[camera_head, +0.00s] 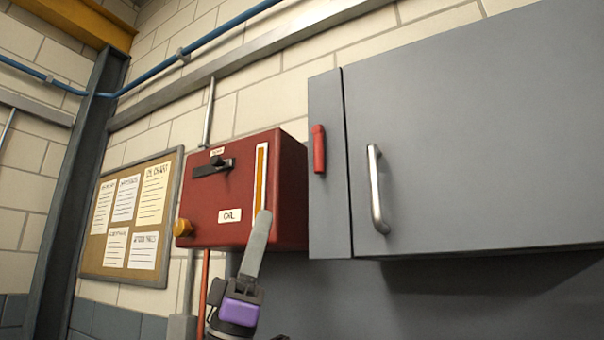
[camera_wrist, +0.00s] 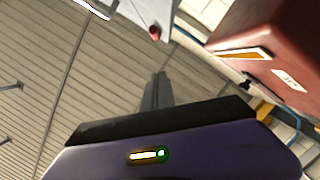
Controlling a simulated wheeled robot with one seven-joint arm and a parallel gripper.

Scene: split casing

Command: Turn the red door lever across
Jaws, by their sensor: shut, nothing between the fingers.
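The red door lever (camera_head: 319,149) stands upright on the narrow left strip of the grey cabinet (camera_head: 450,130), left of the silver handle. In the wrist view the lever (camera_wrist: 154,32) shows as a small red end just beyond the fingertips, on a pale panel. My gripper (camera_head: 263,214) points upward in front of the red oil box, below and left of the lever, and looks apart from it. Its fingers (camera_wrist: 158,77) are together with nothing between them.
The red oil box (camera_head: 210,216) has a black switch, a yellow knob and a sight strip, and is fixed left of the cabinet. A silver handle (camera_head: 377,190) stands out from the cabinet door. A notice board (camera_head: 85,262) hangs further left. Blue pipe (camera_head: 225,27) runs above.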

